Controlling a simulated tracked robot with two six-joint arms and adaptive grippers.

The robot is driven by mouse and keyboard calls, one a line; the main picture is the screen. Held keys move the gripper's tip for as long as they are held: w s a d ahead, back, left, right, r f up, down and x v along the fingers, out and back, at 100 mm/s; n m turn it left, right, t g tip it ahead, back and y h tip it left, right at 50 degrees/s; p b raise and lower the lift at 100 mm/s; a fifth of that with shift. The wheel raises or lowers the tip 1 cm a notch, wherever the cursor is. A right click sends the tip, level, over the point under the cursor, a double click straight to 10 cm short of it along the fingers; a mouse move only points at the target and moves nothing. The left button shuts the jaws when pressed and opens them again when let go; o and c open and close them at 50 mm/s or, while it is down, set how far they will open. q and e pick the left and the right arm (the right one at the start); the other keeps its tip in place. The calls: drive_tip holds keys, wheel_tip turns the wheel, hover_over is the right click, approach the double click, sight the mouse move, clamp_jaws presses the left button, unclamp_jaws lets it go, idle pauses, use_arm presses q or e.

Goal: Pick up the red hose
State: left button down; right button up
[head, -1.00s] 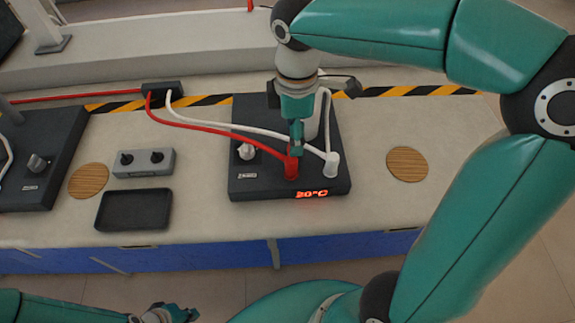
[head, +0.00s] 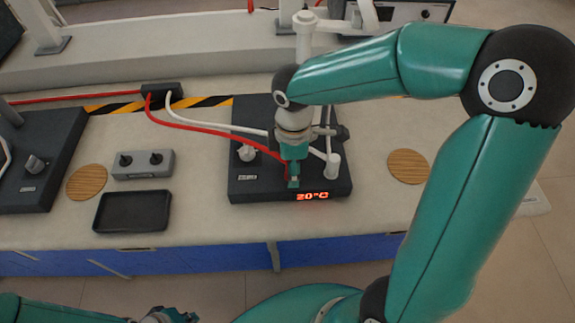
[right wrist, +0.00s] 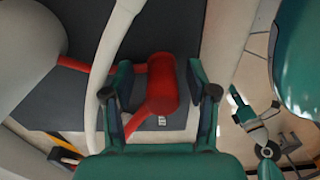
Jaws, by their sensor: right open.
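The red hose (head: 215,130) runs from a small black box on the bench to a dark device on the right. In the right wrist view its red end piece (right wrist: 162,82) stands between the two fingers of my right gripper (right wrist: 160,78). Those fingers are open, one on each side of it, and do not look closed on it. In the head view my right gripper (head: 292,182) hides most of the end piece, above the device's front edge. My left gripper (head: 172,315) is low at the bottom left, away from the hose; its jaws are too small to read.
A white hose (head: 235,129) runs beside the red one to a white end piece (head: 333,166) just right of my right gripper. The dark device (head: 245,185) has a knob and a lit "20°C" display. A black tray (head: 132,227) and a grey control box (head: 143,164) are left.

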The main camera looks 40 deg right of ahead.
clamp_jaws()
drive_tip(key=shift+r, duration=0.2)
idle(0.3)
wheel_tip(320, 180, up, 24)
drive_tip(key=p, duration=0.7)
idle(0.6)
